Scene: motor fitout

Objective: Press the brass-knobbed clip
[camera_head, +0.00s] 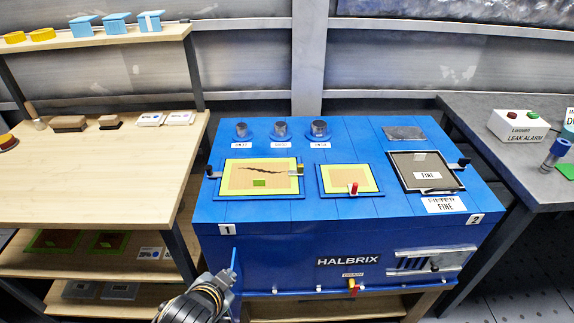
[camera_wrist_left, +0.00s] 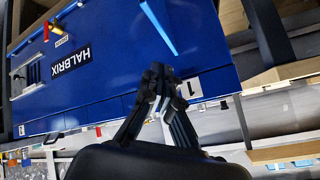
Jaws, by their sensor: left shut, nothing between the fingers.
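The blue HALBRIX cabinet (camera_head: 285,247) stands in the middle of the head view. On its top, a clip with a yellow, brass-looking knob (camera_head: 298,169) sits at the right edge of the left yellow-framed panel (camera_head: 232,164). A clip with a dark knob (camera_head: 211,173) is at that panel's left edge. My left gripper (camera_head: 228,277) is low at the cabinet's front left corner, below the top and apart from the clips. The left wrist view shows its fingers (camera_wrist_left: 160,78) shut and empty near the "1" label. That view does not clearly show the brass-knobbed clip.
The cabinet top also carries a red-handled panel (camera_head: 352,179), a dark-framed filter (camera_head: 426,171) and several round caps (camera_head: 280,129). A red-and-brass drain valve (camera_head: 353,286) projects from its front. A wooden shelf bench (camera_head: 100,180) stands left, a grey table (camera_head: 480,130) right.

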